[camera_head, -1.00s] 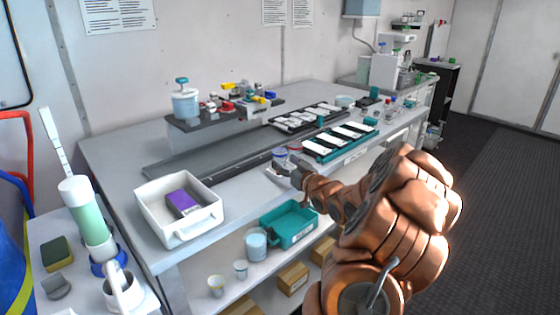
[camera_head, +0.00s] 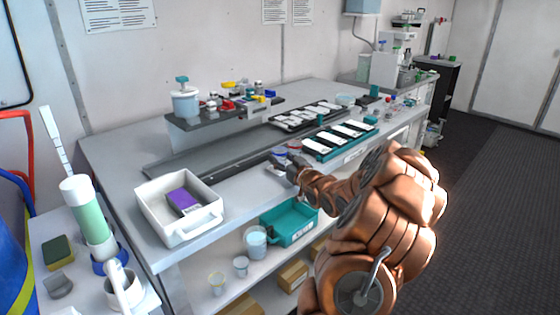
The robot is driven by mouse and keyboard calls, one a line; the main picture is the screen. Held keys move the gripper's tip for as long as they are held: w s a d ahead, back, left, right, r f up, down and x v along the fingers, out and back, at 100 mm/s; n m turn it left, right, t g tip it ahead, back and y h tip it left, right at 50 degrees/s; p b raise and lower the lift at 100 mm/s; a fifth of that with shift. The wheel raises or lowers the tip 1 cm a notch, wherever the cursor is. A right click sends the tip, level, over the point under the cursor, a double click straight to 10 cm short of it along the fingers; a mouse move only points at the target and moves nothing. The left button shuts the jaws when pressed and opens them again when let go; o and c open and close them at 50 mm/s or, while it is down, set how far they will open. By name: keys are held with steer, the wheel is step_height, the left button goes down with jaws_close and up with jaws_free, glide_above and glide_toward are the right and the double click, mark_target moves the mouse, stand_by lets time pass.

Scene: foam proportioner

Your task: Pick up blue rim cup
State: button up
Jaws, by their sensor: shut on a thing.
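The blue rim cup (camera_head: 280,154) is a small pale cup near the front edge of the workbench, left of the teal rack. My gripper (camera_head: 287,163) reaches in from the right and is shut on this cup. The fingers are tiny in the view and partly hide the cup's lower side. I cannot tell whether the cup still touches the bench. A red-rimmed cup (camera_head: 295,148) stands close behind it to the right.
A teal rack (camera_head: 347,146) with white strips lies right of my gripper. A white tray (camera_head: 152,215) with a purple box stands at the bench's left. A teal bin (camera_head: 288,235), a larger cup and small cups are on the lower shelf. Grey floor at right is open.

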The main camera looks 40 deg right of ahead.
steer(key=shift+s+a+r, duration=0.1)
steer(key=shift+s+r, duration=0.45)
steer(key=shift+c, duration=0.4)
steer(key=s+a+r, duration=0.1)
steer(key=s+r, duration=0.1)
steer(key=s, duration=0.2)
steer(key=s+a+r, duration=0.1)
steer(key=s+r, duration=0.1)
steer(key=s, duration=0.2)
steer(key=s+r+b, duration=0.1)
steer(key=s+r, duration=0.2)
steer(key=s, duration=0.1)
steer(key=shift+s+a, duration=0.15)
steer(key=shift+a, duration=0.25)
steer(key=shift+w+r+p, duration=0.9)
steer(key=shift+r+p, duration=0.2)
steer(key=shift+r, duration=0.85)
steer(key=shift+w+d+f+p, duration=0.45)
steer(key=shift+w+d+f, duration=0.4)
steer(key=shift+w+d, duration=0.95)
steer(key=shift+w+d+f+p, duration=0.45)
steer(key=shift+w+d+f, duration=0.35)
steer(key=shift+w+d, duration=1)
steer(key=shift+w+d+f+p, duration=0.45)
steer(key=shift+w+d+f, duration=0.4)
steer(key=shift+w+d, duration=0.95)
steer(key=shift+w+a, duration=0.3)
steer(key=shift+f, duration=0.35)
